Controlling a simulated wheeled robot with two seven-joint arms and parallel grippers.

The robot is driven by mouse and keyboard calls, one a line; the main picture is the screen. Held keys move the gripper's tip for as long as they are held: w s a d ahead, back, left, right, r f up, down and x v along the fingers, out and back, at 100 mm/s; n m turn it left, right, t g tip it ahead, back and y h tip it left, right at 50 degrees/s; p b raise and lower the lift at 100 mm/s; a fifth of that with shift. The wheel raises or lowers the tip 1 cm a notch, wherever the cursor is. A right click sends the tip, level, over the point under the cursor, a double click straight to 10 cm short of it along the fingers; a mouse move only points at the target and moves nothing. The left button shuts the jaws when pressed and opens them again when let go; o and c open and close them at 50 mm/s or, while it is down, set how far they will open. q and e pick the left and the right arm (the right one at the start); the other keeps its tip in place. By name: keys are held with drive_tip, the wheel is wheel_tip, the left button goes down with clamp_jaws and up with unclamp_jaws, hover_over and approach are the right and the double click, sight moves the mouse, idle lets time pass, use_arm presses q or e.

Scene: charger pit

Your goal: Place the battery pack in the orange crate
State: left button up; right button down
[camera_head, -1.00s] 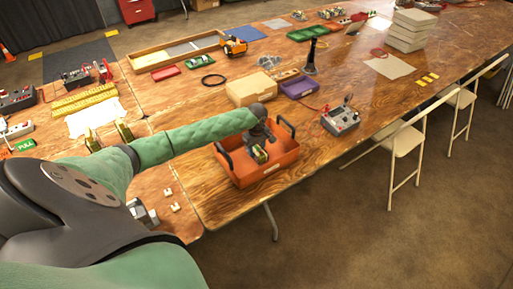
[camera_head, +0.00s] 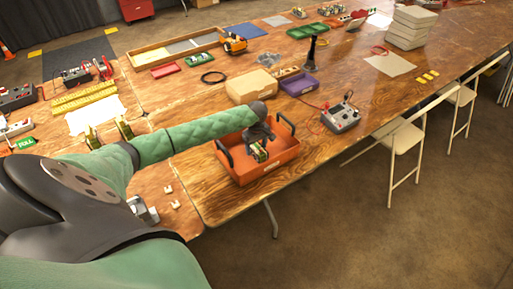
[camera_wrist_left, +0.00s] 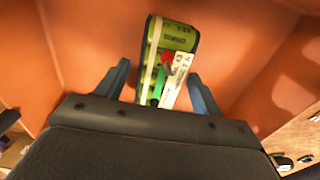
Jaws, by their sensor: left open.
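The battery pack (camera_head: 259,154) is green and yellow with a red connector and a white label. It is inside the orange crate (camera_head: 275,168), which stands at the table's near edge. My left gripper (camera_head: 258,143) reaches down into the crate by the pack. In the left wrist view the battery pack (camera_wrist_left: 172,45) lies ahead of the open left gripper (camera_wrist_left: 160,72), with gaps between it and both fingers. The crate's orange wall (camera_wrist_left: 85,40) surrounds it there. My right gripper is not in view.
A tan box (camera_head: 253,87) and purple bin (camera_head: 298,83) stand behind the crate. A grey meter device (camera_head: 341,117) is to its right. Two similar green-yellow packs (camera_head: 92,138) (camera_head: 124,129) stand at the left. Bare wood lies left of the crate.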

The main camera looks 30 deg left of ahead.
sight(257, 146)
use_arm(q)
wheel_tip(257, 146, up, 6)
drive_tip(key=shift+f+b, duration=0.15)
drive_tip(key=shift+b, duration=0.8)
drive_tip(key=shift+r+b, duration=0.65)
drive_tip(key=shift+r, duration=2.35)
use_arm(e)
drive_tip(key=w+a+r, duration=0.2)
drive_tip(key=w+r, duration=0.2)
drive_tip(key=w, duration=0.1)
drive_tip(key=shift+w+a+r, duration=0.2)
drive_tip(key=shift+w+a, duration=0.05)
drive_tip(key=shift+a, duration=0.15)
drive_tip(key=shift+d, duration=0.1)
